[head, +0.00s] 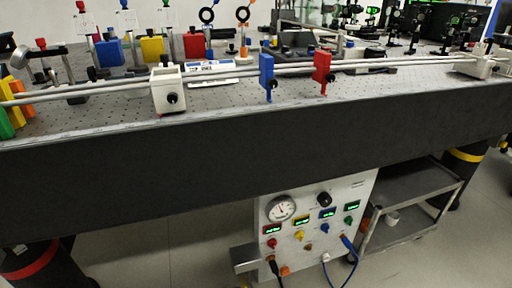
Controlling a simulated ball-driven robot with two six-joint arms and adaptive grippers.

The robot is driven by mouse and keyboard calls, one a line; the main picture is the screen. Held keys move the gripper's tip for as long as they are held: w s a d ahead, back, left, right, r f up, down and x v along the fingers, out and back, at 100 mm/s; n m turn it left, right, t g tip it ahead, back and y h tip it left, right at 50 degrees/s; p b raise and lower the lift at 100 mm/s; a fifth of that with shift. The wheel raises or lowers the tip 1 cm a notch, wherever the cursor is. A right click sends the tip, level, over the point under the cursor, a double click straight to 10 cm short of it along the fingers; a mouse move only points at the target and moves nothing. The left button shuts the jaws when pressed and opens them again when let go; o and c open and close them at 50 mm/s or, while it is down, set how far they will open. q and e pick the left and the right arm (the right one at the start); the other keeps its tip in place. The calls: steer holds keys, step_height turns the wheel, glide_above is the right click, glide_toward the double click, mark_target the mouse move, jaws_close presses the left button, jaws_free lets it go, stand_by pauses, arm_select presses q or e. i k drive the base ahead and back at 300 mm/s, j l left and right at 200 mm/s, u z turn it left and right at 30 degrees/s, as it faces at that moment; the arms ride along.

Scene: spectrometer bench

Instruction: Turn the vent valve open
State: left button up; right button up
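A light grey control panel (345,185) stands below the optical table. It carries a round dial gauge (281,208), a black knob (324,199) and several small lit displays. Under the displays sit a red knob (272,243), a yellow knob (299,235), a blue knob (324,228) and a green knob (348,220). I cannot tell which of these, if any, is the vent valve; no label is readable. Neither of my grippers is in view.
The table's dark front edge (200,165) overhangs the panel. Cables, including a blue cable (352,258), hang at its lower edge. A grey cart (415,195) stands close at the right. A rail (230,77) with red and blue mounts crosses the tabletop.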

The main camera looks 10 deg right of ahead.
mark_target(325, 258)
steer(key=z, duration=1.15)
